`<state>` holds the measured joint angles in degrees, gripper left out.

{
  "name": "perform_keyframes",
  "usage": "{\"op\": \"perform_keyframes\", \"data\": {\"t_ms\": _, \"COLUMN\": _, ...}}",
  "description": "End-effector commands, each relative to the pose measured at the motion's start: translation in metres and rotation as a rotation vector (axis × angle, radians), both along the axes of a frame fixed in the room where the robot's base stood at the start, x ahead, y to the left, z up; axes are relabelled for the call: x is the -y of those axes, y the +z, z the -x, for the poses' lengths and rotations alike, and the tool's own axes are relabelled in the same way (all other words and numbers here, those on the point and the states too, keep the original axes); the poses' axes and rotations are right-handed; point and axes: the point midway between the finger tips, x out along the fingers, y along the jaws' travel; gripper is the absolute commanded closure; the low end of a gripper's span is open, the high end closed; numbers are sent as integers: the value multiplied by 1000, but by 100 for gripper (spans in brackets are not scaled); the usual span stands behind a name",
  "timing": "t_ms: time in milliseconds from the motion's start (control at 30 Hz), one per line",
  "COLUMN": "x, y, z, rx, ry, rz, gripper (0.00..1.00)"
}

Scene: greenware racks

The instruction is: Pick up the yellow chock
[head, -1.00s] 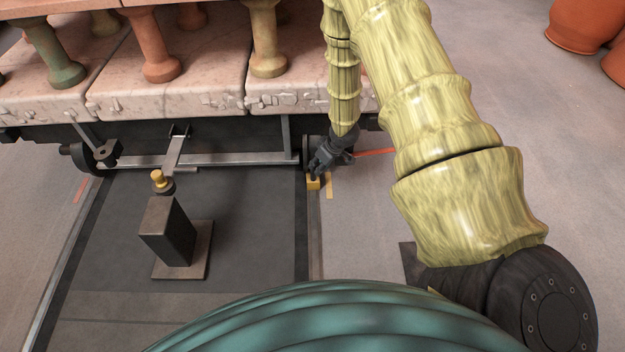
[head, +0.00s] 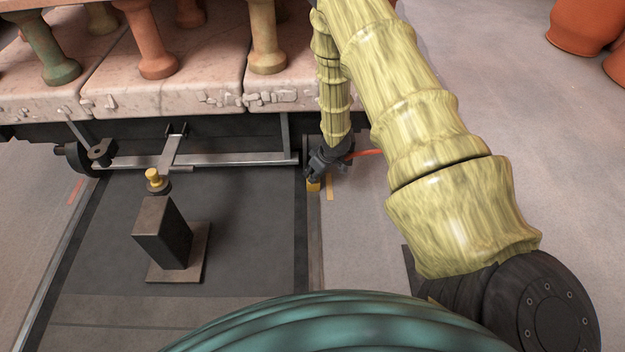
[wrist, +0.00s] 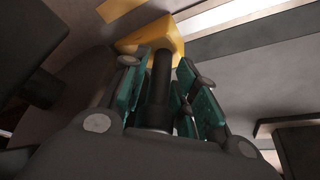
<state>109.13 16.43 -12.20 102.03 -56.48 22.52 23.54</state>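The yellow chock (head: 314,186) sits low by the rail, beside the cart's right wheel. In the wrist view the chock (wrist: 163,43) shows just beyond the fingertips, with a dark upright post standing between it and my palm. My gripper (head: 316,172) is right over the chock in the head view and hides part of it. In the wrist view my gripper (wrist: 160,80) has its teal-padded fingers apart on either side of the dark post. A gap shows between the post and the right pad; contact on the left is unclear.
The cart (head: 190,95) with its pale blocks and several pillars stands right behind my gripper. Orange-red pots (head: 585,28) are at the far right. The floor at right is clear.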

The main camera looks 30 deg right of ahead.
Motion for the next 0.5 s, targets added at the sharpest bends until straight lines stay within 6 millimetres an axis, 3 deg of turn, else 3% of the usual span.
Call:
{"op": "perform_keyframes", "data": {"t_ms": 33, "x": 0, "y": 0, "z": 0, "rx": 0, "ry": 0, "rz": 0, "gripper": 83}}
{"op": "perform_keyframes", "data": {"t_ms": 133, "x": 0, "y": 0, "z": 0, "rx": 0, "ry": 0, "rz": 0, "gripper": 100}}
{"op": "perform_keyframes", "data": {"t_ms": 500, "x": 0, "y": 1, "z": 0, "rx": 1, "ry": 1, "rz": 0, "gripper": 100}}
